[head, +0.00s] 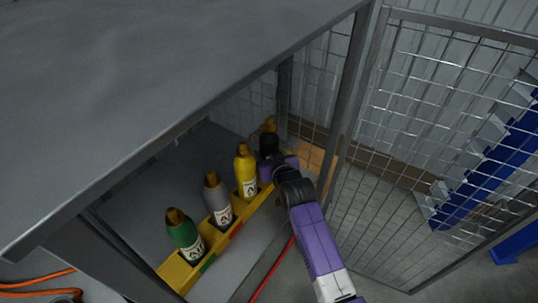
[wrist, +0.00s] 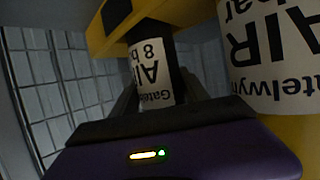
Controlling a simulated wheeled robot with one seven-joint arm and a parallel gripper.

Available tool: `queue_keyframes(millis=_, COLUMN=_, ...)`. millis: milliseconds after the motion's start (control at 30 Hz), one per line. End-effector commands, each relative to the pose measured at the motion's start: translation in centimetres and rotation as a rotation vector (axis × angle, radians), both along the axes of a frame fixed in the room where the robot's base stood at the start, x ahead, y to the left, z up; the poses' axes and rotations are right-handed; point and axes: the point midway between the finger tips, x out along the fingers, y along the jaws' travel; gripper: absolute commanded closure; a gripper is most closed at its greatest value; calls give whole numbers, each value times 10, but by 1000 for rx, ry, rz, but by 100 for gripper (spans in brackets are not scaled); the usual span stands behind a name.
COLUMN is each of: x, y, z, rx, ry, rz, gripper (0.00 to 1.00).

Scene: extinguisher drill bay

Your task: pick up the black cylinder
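The black cylinder (head: 269,144) stands at the far end of a yellow rack, with a brass-coloured top. In the wrist view the black cylinder (wrist: 152,70) appears upside down, with a white "AIR 8 bar" label, its other end at the yellow rack (wrist: 150,14). My gripper (head: 270,166) is at the cylinder and partly hides it in the head view. In the wrist view my gripper's dark fingers (wrist: 158,92) lie on either side of the cylinder. Whether they press on it is too dark to tell.
Yellow (head: 245,172), grey (head: 217,200) and green (head: 185,235) cylinders stand in the same rack (head: 177,274). The yellow one is close beside my gripper. A grey cabinet top (head: 150,80) overhangs the rack. A mesh door (head: 430,130) stands open at right.

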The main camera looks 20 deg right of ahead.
Motion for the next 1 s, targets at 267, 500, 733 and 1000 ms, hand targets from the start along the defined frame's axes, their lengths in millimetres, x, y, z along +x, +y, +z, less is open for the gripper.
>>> queue_keyframes(millis=267, x=0, y=0, z=0, rx=0, ry=0, rz=0, gripper=100)
queue_keyframes(millis=500, x=1, y=0, z=4, rx=1, ry=-8, rz=0, gripper=100)
queue_keyframes(millis=733, x=2, y=0, z=21, rx=0, ry=-12, rz=0, gripper=100)
queue_keyframes(millis=1000, x=2, y=0, z=78, rx=0, ry=-14, rz=-1, gripper=100)
